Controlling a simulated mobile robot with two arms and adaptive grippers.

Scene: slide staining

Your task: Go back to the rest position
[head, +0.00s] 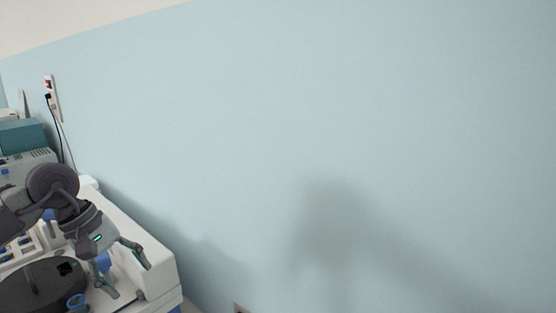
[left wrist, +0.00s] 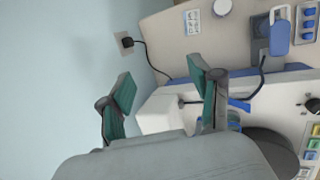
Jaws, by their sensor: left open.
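My left gripper (head: 125,273) reaches in from the left in the head view, above the right end of a white staining machine (head: 150,245). Its two fingers stand apart with nothing between them. In the left wrist view the open left gripper (left wrist: 163,95) shows its two green finger pads, and a white block-shaped part (left wrist: 160,113) lies beyond the gap. My right gripper is in neither view.
A black round lid-like part (head: 40,287) lies at the lower left of the head view. A teal-topped device (head: 22,135) stands behind, near a wall socket (head: 50,88) with a plugged-in black cord. The pale blue wall (head: 350,120) fills most of the view.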

